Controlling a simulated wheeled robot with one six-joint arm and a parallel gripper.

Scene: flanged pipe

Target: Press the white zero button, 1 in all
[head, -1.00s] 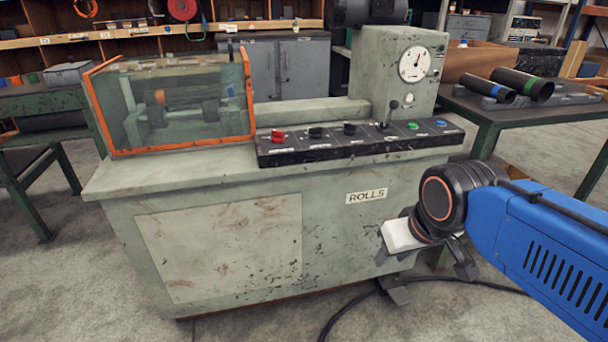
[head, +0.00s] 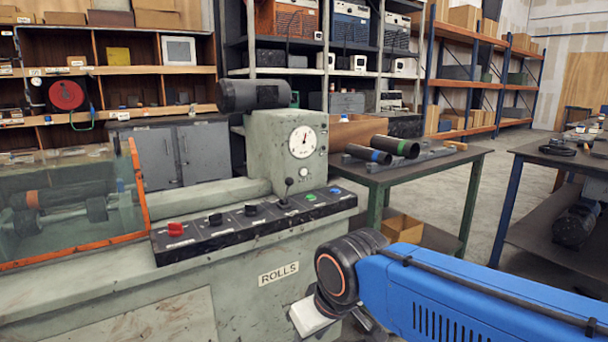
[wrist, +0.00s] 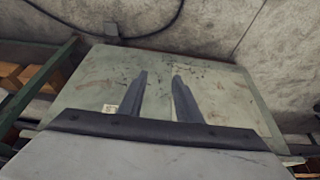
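A small pale round button (head: 304,172) sits on the upright housing of the grey-green rolls machine (head: 262,150), just under the dial gauge (head: 302,142). It looks white, but its marking is too small to read. My gripper (wrist: 159,75) is open and empty in the wrist view, its two fingers apart and pointing toward the machine's front panel. In the head view my gripper is low, in front of the machine and well below the button, with its fingers mostly hidden by my wrist and cut by the frame edge.
A black control strip (head: 250,224) carries a red knob, black knobs, a lever (head: 285,190) and green and blue buttons. An orange-framed clear guard (head: 70,200) covers the rolls at left. A table (head: 415,172) with dark pipes stands right. Open floor lies beyond it.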

